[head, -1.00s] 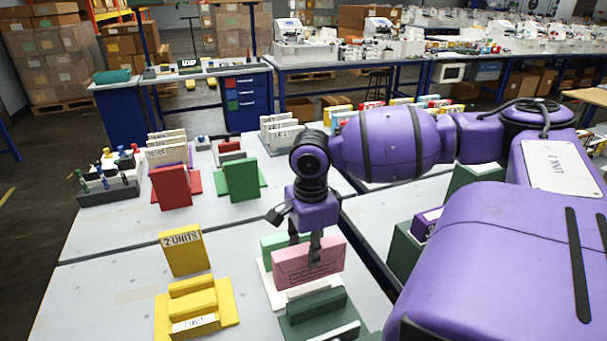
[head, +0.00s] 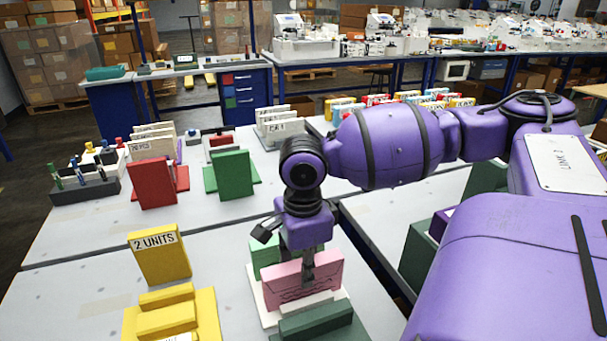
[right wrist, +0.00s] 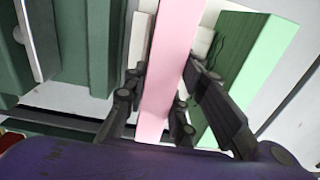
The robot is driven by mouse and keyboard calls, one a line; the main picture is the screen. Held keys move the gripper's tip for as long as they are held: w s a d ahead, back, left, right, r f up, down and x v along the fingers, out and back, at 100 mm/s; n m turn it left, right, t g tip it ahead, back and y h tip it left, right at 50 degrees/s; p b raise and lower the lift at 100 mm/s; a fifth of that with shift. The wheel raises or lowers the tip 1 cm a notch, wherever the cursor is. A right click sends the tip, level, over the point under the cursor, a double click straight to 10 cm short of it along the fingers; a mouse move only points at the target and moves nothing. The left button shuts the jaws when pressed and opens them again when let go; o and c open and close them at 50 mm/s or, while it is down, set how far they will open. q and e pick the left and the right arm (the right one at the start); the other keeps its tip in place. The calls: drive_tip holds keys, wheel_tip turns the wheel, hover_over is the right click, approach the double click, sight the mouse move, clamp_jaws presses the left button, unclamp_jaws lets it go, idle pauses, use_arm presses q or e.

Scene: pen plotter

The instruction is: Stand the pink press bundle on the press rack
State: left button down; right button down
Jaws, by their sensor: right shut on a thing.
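The pink press bundle (head: 285,285) is a flat pink slab with dark markings on its face. My right gripper (head: 308,277) is shut on it from above, with the fingers on its two broad faces. The right wrist view shows the bundle (right wrist: 170,65) between the fingers (right wrist: 160,115). The bundle is upright over a white-based rack (head: 262,308), between a mint green block (head: 265,252) behind and a low white block in front. Its lower edge is partly hidden, so I cannot tell whether it touches the base. My left gripper is not in view.
A dark green stand (head: 318,322) is close in front of the white rack. A yellow rack (head: 170,315) and a yellow "2 UNITS" block (head: 160,258) stand to the left. Red (head: 152,185) and green (head: 230,175) stands are farther back. Bare table lies between.

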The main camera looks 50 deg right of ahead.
drive_tip(key=shift+a+r, duration=0.1)
drive_tip(key=shift+a, duration=0.1)
drive_tip(key=shift+f, duration=0.2)
drive_tip(key=c, duration=1.7)
unclamp_jaws()
drive_tip(key=shift+o, duration=1.2)
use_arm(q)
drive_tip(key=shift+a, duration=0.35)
use_arm(e)
drive_tip(key=shift+r, duration=0.1)
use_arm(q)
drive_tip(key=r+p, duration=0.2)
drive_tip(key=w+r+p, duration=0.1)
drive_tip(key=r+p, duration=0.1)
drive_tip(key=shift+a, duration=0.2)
use_arm(e)
wheel_tip(320, 180, up, 12)
